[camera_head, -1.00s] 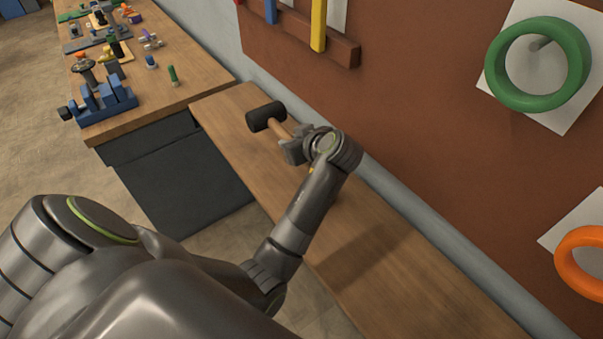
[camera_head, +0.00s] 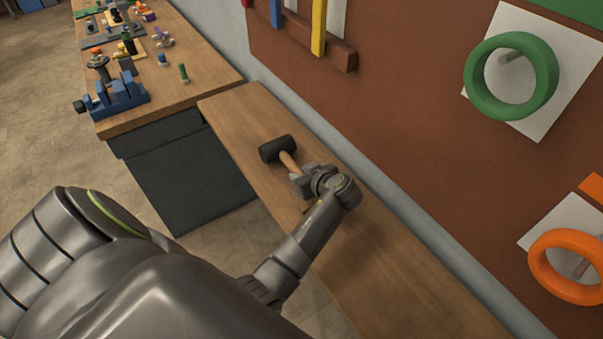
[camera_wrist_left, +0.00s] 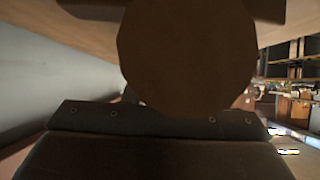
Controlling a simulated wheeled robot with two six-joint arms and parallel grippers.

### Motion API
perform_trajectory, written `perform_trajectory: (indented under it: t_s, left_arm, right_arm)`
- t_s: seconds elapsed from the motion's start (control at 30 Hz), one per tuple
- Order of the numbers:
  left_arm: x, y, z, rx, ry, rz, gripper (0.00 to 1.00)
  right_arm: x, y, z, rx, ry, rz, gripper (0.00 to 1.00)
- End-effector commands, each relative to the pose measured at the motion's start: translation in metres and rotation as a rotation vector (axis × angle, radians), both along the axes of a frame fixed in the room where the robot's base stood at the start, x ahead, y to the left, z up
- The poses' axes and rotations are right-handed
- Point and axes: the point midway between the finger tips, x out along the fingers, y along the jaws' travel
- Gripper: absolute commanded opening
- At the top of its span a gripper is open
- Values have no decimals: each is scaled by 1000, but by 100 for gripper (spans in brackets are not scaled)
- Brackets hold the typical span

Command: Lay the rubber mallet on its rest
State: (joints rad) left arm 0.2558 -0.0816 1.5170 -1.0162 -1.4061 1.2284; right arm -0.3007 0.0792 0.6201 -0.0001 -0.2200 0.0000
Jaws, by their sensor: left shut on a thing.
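The rubber mallet has a black head (camera_head: 278,149) and a pale wooden handle (camera_head: 288,163). My left gripper (camera_head: 303,180) is shut on the handle, with the head sticking out toward the far left. The mallet is over the wooden bench (camera_head: 235,115); I cannot tell how high. In the left wrist view a dark brown round shape (camera_wrist_left: 188,55), probably the handle's end, fills the middle, above a dark gripper part (camera_wrist_left: 150,150). I cannot make out a mallet rest in either view. My right gripper is not in view.
A workbench (camera_head: 205,80) at the upper left holds a blue vise (camera_head: 118,98) and several small parts. A brown wall board (camera_head: 400,110) along the bench carries a green ring (camera_head: 478,90), an orange ring (camera_head: 545,270) and a rail (camera_head: 335,58). The near bench (camera_head: 410,290) is clear.

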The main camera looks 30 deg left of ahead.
Motion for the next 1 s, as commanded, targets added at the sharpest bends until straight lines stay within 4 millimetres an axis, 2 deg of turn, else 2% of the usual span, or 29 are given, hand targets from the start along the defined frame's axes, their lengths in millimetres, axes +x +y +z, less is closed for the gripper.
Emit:
perform_trajectory:
  t_s: [0.43, 0.47, 0.6, 1.0]
  left_arm:
    - [0, 1, -8, 3, -4, -1, 0]
    - [0, 0, -7, 1, -1, 1, 29]
    - [0, 0, -7, 1, 0, 0, 47]
    - [0, 0, -3, 1, -1, 1, 47]
  right_arm:
    - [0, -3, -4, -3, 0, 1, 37]
    - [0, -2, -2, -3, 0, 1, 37]
    - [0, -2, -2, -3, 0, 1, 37]
    - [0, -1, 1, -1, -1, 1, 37]
